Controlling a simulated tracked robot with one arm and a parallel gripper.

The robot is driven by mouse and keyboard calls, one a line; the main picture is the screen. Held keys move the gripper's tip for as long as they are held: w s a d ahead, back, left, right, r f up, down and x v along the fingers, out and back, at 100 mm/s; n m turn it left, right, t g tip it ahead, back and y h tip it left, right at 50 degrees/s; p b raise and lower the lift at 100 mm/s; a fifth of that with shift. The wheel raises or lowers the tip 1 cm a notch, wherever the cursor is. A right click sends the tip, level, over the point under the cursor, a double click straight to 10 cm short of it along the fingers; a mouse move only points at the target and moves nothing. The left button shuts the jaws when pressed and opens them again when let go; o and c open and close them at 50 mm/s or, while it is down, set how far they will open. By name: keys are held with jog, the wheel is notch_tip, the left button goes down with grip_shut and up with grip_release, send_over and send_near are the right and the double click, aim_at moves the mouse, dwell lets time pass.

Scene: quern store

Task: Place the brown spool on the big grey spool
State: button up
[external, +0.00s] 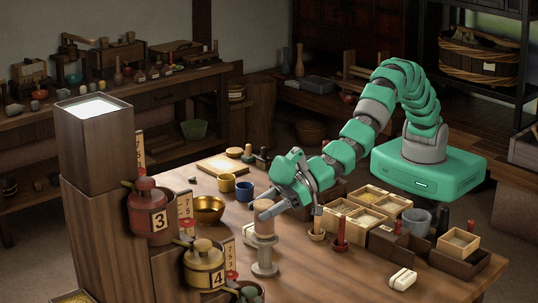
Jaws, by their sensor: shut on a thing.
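The big grey spool (265,269) stands upright on the wooden table near its front edge. The brown spool (264,226) is upright directly above it, lined up with it. Its lower end is at the grey spool's top, but I cannot tell whether they touch or a small gap is left. My gripper (268,213) reaches in from the upper right and is shut on the brown spool. A finger crosses the front of the brown spool and hides part of it.
A red-handled tool (340,232) and sectioned wooden boxes (362,217) are to the right. Numbered pots (152,213) stand at left.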

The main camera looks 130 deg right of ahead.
jog(key=shift+f, duration=0.5)
jog(key=shift+r, duration=0.15)
jog(key=o, duration=1)
jog(key=shift+s+a+r, duration=0.1)
jog(key=shift+s+r, duration=0.05)
jog(key=shift+s, duration=0.05)
jog(key=p+v, duration=0.1)
jog(key=v, duration=1)
jog(key=shift+s, duration=0.3)
jog(key=shift+r, duration=0.1)
